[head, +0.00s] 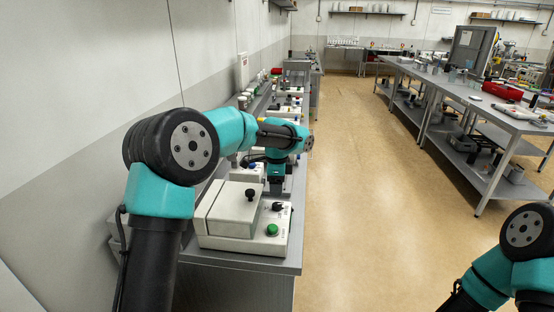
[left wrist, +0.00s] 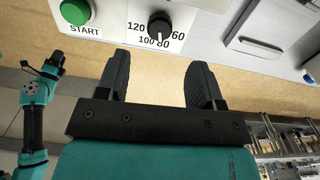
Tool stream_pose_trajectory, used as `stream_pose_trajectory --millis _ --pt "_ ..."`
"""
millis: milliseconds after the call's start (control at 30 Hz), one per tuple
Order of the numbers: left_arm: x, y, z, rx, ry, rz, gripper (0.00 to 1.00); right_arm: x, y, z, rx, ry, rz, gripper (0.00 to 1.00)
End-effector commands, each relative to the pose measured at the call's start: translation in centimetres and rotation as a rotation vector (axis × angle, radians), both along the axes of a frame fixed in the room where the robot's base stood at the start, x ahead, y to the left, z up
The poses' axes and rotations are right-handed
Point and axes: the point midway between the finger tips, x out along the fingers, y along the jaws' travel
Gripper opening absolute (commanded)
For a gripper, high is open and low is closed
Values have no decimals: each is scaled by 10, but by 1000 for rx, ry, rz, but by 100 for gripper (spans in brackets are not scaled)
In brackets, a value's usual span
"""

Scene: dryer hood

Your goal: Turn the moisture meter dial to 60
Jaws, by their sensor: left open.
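The moisture meter (head: 237,212) is a pale box on the near end of the grey bench in the head view. Its black dial (left wrist: 158,22) shows at the top of the left wrist view, with 120, 100, 80 and 60 printed around it. A light mark on the dial appears to point near 80. The dial also shows in the head view (head: 278,206). My left gripper (left wrist: 158,78) is open and empty, its two fingers pointing toward the dial and apart from it. In the head view the left gripper (head: 276,186) is over the box's far side, small and partly unclear.
A green START button (left wrist: 76,11) is beside the dial, and also shows in the head view (head: 272,230). A black knob (head: 250,194) stands on the box's lid. More devices line the bench behind. My right arm (head: 500,270) is over open floor at the right.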

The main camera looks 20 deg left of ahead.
Motion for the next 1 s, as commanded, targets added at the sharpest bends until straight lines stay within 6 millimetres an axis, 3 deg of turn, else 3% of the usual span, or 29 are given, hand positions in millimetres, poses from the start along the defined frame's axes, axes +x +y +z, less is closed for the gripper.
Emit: stream_pose_trajectory --millis 300,500,1000 --pt "0 0 63 -2 -2 0 61 0 0 0 0 0 0 43" --pt "0 -1 90 -1 -1 -1 61 0 0 0 0 0 0 43" --pt "0 0 98 0 1 -7 61 0 0 0 0 0 0 43"
